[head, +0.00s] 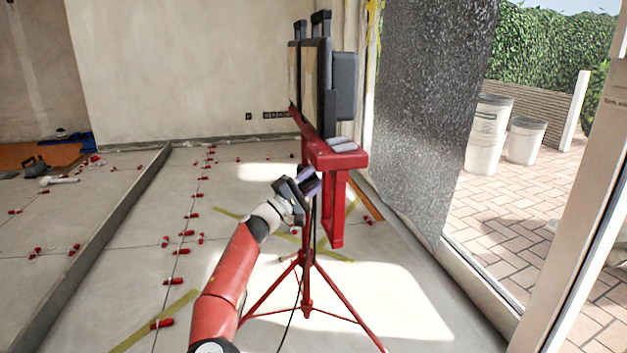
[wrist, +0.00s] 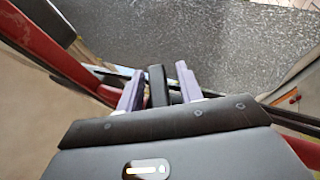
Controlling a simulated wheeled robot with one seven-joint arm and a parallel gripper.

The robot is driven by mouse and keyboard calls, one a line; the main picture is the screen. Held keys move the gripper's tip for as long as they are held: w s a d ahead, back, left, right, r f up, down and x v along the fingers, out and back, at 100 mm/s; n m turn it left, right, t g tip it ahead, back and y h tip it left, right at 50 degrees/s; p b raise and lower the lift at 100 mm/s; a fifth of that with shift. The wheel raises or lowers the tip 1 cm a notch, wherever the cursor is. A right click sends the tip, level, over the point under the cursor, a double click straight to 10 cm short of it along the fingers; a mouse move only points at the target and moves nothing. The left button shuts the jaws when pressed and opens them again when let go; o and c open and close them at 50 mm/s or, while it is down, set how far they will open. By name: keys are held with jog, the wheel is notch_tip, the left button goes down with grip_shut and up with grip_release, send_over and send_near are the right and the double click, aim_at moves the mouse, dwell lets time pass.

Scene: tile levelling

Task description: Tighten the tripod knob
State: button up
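The red tripod (head: 307,304) stands on the tiled floor and carries a red frame with dark lamp panels (head: 316,85). My gripper (head: 311,180), with purple fingers, is at the upper part of the tripod, just below the red crossbar. In the wrist view a black knob-like part (wrist: 158,88) lies between the two fingers of my gripper (wrist: 158,74). The fingers are apart, one on each side of it, and a narrow gap seems to show on the right. In the head view the knob is hidden by my gripper.
A hanging grey translucent sheet (head: 425,110) is right of the tripod. A black cable (head: 291,320) hangs by its legs. Several red levelling clips (head: 172,282) dot the floor at left. White buckets (head: 488,135) stand outside. The floor left of the tripod is mostly open.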

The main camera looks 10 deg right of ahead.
grip_shut()
jog(key=shift+d+r+g+p, duration=0.1)
jog(key=shift+r+g+p, duration=0.15)
jog(key=shift+p, duration=0.2)
jog(key=shift+m+g+y+p, duration=0.65)
jog(key=shift+m+y+p, duration=0.15)
jog(key=shift+y+p, duration=0.2)
jog(key=shift+d+f+m+g+y+p, duration=0.1)
jog(key=shift+f+m+g+y+p, duration=0.15)
jog(key=shift+m+g+y+p, duration=0.4)
jog(key=shift+f+y, duration=0.4)
jog(key=shift+y, duration=0.05)
jog(key=shift+o, duration=0.6)
grip_release()
